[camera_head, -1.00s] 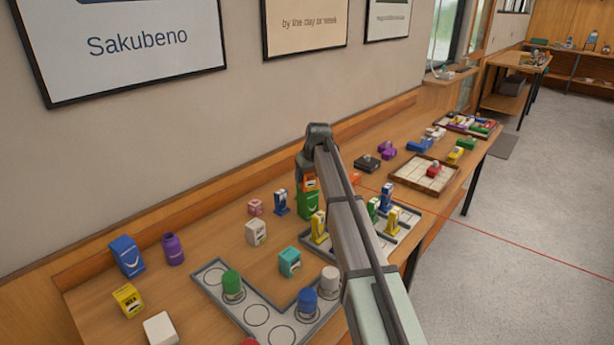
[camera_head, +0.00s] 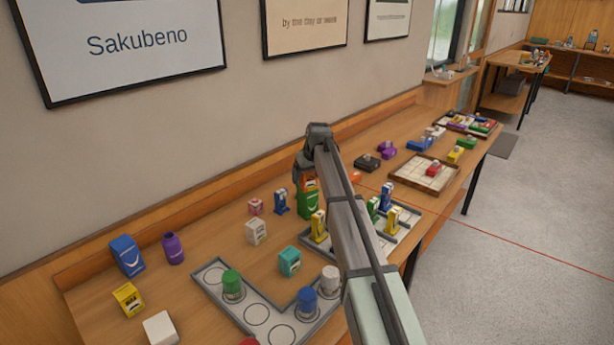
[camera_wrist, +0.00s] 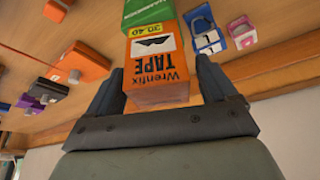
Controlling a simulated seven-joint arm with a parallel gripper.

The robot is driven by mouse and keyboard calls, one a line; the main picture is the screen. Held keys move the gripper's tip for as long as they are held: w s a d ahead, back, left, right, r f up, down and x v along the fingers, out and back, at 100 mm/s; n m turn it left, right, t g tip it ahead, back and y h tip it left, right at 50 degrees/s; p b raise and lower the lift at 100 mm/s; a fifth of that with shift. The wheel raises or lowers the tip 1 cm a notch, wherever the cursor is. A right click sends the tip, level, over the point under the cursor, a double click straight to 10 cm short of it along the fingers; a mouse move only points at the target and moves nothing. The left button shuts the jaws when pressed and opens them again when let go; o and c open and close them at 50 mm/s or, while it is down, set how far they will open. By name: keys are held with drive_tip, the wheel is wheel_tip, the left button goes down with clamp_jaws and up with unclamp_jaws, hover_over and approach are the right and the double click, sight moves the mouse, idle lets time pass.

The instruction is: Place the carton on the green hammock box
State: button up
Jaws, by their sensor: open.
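The orange tape carton (camera_wrist: 156,85) stands between my gripper's (camera_wrist: 160,72) two spread fingers in the wrist view. Gaps show beside it, so the jaws are open around it. The green hammock box (camera_wrist: 150,12) lies directly beyond the carton's end. In the head view the carton (camera_head: 309,183) sits right above the green box (camera_head: 308,206) and appears to rest on its top. My gripper (camera_head: 304,174) is at the carton's level there, partly hiding it. The contact between carton and box is partly hidden by my arm.
A yellow item (camera_head: 318,226) stands close in front. The wall (camera_head: 200,150) runs behind the table. Bare table shows left of the pink box.

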drive_tip(key=v, duration=1.2)
